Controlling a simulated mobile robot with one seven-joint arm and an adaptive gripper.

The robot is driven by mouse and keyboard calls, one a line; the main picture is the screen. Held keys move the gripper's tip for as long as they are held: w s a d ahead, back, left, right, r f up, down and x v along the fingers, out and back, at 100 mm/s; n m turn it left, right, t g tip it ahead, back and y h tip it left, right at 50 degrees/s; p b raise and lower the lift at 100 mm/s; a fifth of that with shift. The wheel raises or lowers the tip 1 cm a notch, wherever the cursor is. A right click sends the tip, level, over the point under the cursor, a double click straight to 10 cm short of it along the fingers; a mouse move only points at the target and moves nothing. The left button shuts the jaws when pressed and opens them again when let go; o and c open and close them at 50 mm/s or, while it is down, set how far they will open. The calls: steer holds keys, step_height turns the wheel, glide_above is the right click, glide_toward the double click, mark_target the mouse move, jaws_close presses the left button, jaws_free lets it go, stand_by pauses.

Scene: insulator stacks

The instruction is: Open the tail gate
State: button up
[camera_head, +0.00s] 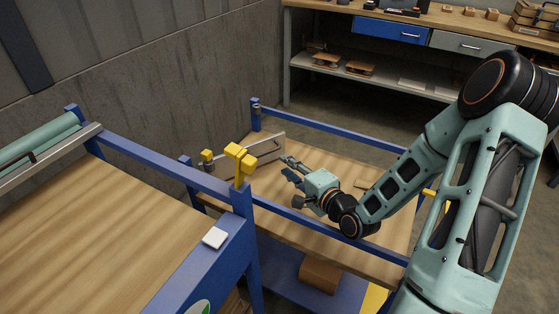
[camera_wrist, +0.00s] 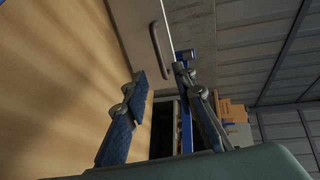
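The tail gate (camera_head: 262,151) is a thin grey panel that stands at the left end of the wooden deck (camera_head: 345,185) on the blue cart. In the wrist view the panel (camera_wrist: 133,22) carries a dark bar handle (camera_wrist: 160,50). My gripper (camera_head: 286,167) is over the deck, just in front of the panel. In the wrist view my gripper (camera_wrist: 160,80) has its two fingers spread with nothing between them. The handle lies just beyond the fingertips, apart from them as far as I can tell.
A yellow latch-like part (camera_head: 240,158) tops the blue post beside the gate, with a smaller yellow part (camera_head: 207,156) near it. Blue rails (camera_head: 325,128) border the deck. A wooden-topped blue table (camera_head: 90,220) stands at left. A shelved workbench (camera_head: 390,75) stands behind.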

steer(key=shift+v, duration=0.8)
steer(key=shift+w, duration=0.15)
steer(key=c, duration=0.4)
steer(key=shift+w+a+n+p, duration=0.15)
steer(key=shift+w+n+p, duration=0.2)
steer(key=shift+p, duration=0.2)
steer(key=shift+c, duration=1.3)
steer(key=w+n+g+p, duration=0.2)
steer(key=n+p, duration=0.1)
steer(key=w+a+n+g+h+p, duration=0.1)
steer(key=w+n+p, duration=0.2)
steer(key=w+r+n+g+h+p, duration=0.1)
steer(key=w+n+g+p, duration=0.1)
steer(key=n+p, duration=0.1)
steer(key=shift+w+a+n+g, duration=0.25)
steer(key=shift+a+g, duration=0.05)
steer(key=shift+a, duration=0.1)
jaws_close()
step_height(320, 180, up, 8)
steer(key=w+a+n+g+h+p, duration=0.2)
steer(key=a+n+g+h+p, duration=0.15)
steer(key=n+p, duration=0.45)
step_height(320, 180, down, 9)
steer(key=w+g, duration=0.1)
steer(key=w, duration=0.1)
steer(key=shift+w+a+b, duration=0.25)
steer(key=shift+a+b, duration=0.05)
